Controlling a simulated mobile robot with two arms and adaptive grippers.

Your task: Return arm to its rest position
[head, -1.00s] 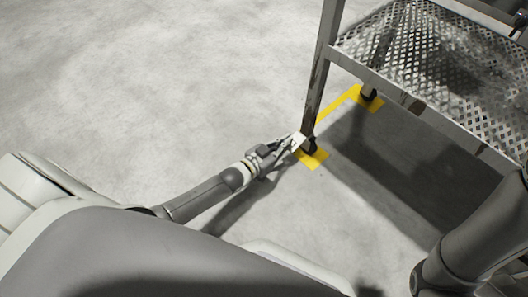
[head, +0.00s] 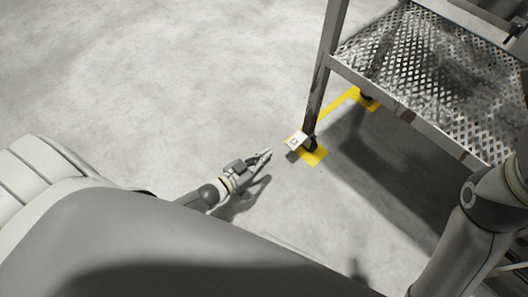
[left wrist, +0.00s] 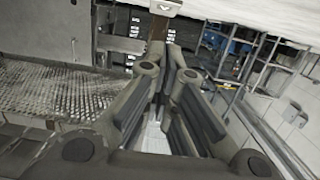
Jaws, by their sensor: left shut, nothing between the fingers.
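My left gripper (head: 265,155) is shut and empty above the grey floor in the head view. It is apart from the metal stand's near leg (head: 315,105), to the leg's lower left. In the left wrist view, its fingers (left wrist: 163,62) come together with nothing between them. A small white tag (head: 296,141) with a dark mark sits at the foot of that leg. A white plate, which may be the same tag, shows at the top of the left wrist view. My right arm comes in at the right edge of the head view; its gripper is out of view.
The metal stand has a worn perforated step (head: 430,75) at the upper right. Yellow floor markings (head: 312,156) lie around its feet. The bare floor (head: 160,90) to the left is clear.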

